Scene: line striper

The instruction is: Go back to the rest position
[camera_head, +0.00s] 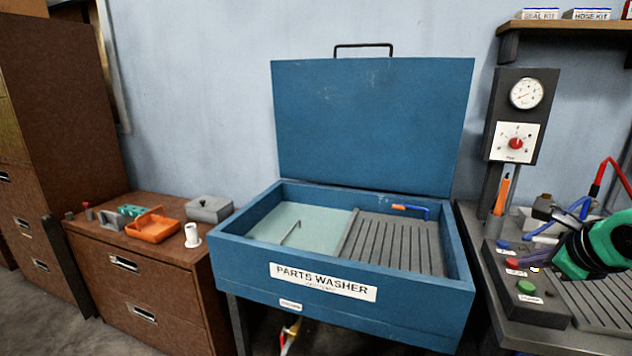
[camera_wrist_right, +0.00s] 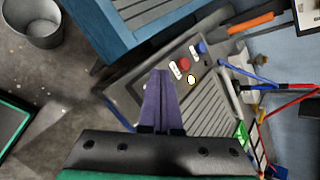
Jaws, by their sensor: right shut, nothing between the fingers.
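My right gripper (camera_head: 508,258), green with dark purple fingers, comes in from the right edge of the head view. It hangs over the control box at the right bench. In the right wrist view its two fingers (camera_wrist_right: 160,73) lie together, shut with nothing between them. The dark control box (camera_head: 525,306) carries a blue button (camera_head: 503,245), a red button (camera_head: 516,263) and a green button (camera_head: 526,287). Whether the fingertips touch the box cannot be told. My left gripper is in neither view.
The blue parts washer (camera_head: 225,262) stands open in the middle, its lid (camera_head: 375,125) raised. A gauge panel (camera_head: 497,145) rises behind the box. A brown cabinet (camera_head: 165,270) with an orange tray (camera_head: 152,228) stands left. A grey bin (camera_wrist_right: 35,25) is on the floor.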

